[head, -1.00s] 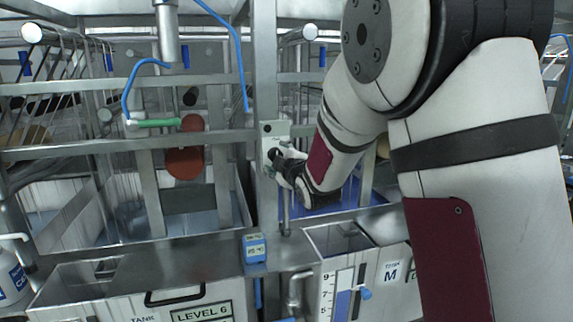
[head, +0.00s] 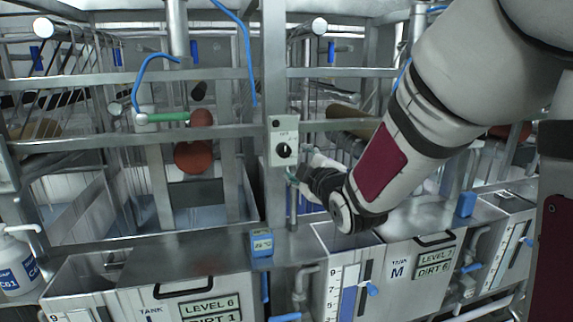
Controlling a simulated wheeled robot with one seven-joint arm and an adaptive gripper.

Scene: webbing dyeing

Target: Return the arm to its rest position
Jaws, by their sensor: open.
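My arm reaches in from the upper right, pale grey with dark bands and a dark red panel. My gripper (head: 297,176) is small in view, just below and to the right of a grey switch box (head: 274,143) on the upright metal post. It stands apart from the box's round black knob (head: 284,151), which is now uncovered. The gripper is open, and I see nothing held in it. Its fingers are partly hidden by the wrist.
Tank M (head: 397,272) and the tank with the LEVEL 6 label (head: 209,307) stand below. A small blue-and-white device (head: 262,243) sits on the ledge between them. Metal rails (head: 120,142) cross behind. A white bottle (head: 16,265) stands at far left.

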